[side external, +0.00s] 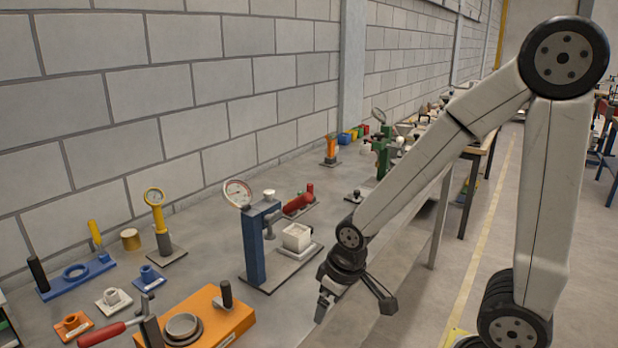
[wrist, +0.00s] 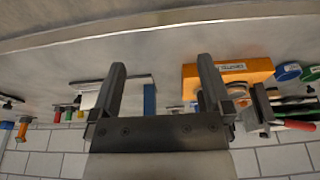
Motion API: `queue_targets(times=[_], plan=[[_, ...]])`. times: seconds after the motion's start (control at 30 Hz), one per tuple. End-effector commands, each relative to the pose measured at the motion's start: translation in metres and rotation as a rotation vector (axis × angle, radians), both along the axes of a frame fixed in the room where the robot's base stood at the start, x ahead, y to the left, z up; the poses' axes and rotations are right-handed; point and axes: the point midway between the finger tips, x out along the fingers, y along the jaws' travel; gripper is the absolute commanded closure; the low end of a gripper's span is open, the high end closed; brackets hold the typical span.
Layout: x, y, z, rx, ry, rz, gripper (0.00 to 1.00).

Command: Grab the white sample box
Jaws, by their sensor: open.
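The white sample box (side external: 297,237) sits upright on a grey base plate on the bench, just right of a blue post (side external: 254,246) with a round dial. My gripper (side external: 354,308) is open and empty, to the right of the box and lower in the side view, near the bench's front edge. It is apart from the box. In the wrist view my gripper (wrist: 161,66) shows both fingers spread, with the blue post (wrist: 150,99) between them. A pale shape (wrist: 90,99) is partly hidden behind the left finger; I cannot tell if it is the box.
An orange block (side external: 213,317) with a metal ring and black handle stands front left. A red-handled tool (side external: 299,200) lies behind the box. A yellow gauge stand (side external: 158,222) and blue holders are further left. A block wall runs behind the bench.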

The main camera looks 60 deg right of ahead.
Motion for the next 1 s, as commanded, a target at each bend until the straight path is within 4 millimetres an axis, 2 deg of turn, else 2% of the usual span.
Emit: queue_targets(times=[0.13,0.27,0.37,0.7,1.0], plan=[[0.01,-0.007,0.0,-0.002,0.002,-0.016,0.0],[0.029,-0.023,-0.001,-0.007,0.004,-0.05,0.0],[0.049,-0.042,-0.003,-0.011,0.006,-0.086,0.0],[0.115,-0.131,-0.018,-0.024,0.008,-0.198,0.0],[0.176,-0.191,-0.017,-0.011,-0.051,-0.144,0.0]])
